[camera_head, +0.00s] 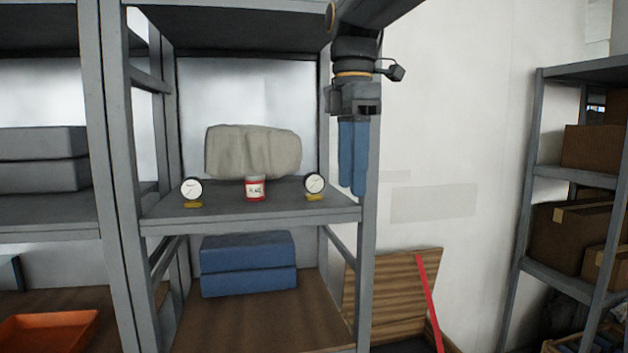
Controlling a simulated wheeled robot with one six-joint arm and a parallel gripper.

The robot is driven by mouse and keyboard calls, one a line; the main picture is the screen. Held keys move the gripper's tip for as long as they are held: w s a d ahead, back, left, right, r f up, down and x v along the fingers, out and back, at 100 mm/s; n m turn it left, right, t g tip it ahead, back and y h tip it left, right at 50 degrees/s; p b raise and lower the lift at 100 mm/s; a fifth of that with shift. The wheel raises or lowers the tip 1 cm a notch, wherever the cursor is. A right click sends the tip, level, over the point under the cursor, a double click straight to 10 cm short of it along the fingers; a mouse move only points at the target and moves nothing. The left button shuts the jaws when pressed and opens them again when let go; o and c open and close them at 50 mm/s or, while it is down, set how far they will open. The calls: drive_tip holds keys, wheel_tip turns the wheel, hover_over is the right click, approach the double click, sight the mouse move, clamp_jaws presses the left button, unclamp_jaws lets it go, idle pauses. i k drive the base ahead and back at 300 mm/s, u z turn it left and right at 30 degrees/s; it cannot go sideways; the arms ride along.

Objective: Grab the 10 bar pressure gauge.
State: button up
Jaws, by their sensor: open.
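Two round white-faced gauges with dark rims stand on the middle shelf (250,212). The left gauge (191,188) stands near the shelf's left side with a yellow tag (193,205) at its foot. The right gauge (315,183) stands near the right side with a yellow tag (315,197) below it. The dial markings are too small to read, so I cannot tell which is the 10 bar one. My gripper (352,192) hangs pointing down, its blue fingers right of the right gauge and apart from it. It is open and holds nothing visible.
A red and white labelled can (255,188) stands between the gauges, before a beige bundle (252,152). Grey uprights (368,240) frame the shelf. Blue boxes (248,265) lie below. An orange tray (48,330) is lower left. A rack with cartons (570,237) stands right.

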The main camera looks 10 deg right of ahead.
sight(314, 183)
drive_tip(key=i, duration=1)
